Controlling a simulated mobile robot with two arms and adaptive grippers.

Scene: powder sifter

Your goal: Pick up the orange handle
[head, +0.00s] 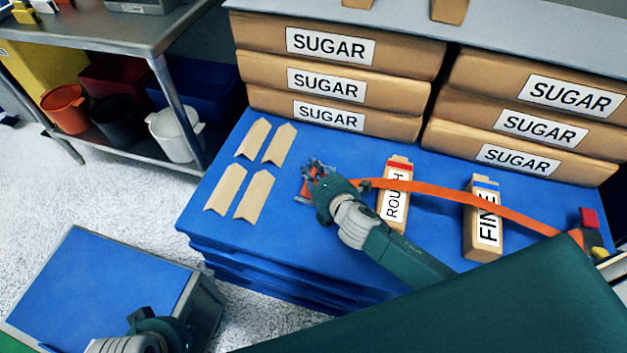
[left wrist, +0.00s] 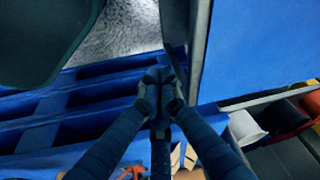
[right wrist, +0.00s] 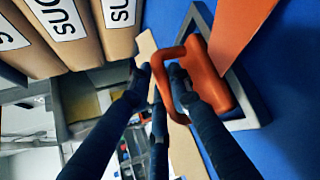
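The orange handle (right wrist: 207,82) is a small loop with a thick grip, best seen in the right wrist view. In the head view only small bits of orange show beside my right gripper (head: 312,180), which hides most of it. In the right wrist view, one thin bar of the loop lies between the fingertips of my right gripper (right wrist: 160,75), which look closed on it. My left gripper (left wrist: 160,88) is shut and empty over the pallet's side; its tips meet.
A long orange strip (head: 450,193) runs right from near my right gripper. Boxes marked ROUGH (head: 395,195) and FINE (head: 483,225) and several tan cards (head: 255,195) lie on the blue surface (head: 300,240). Stacked sugar bags (head: 340,80) border it behind.

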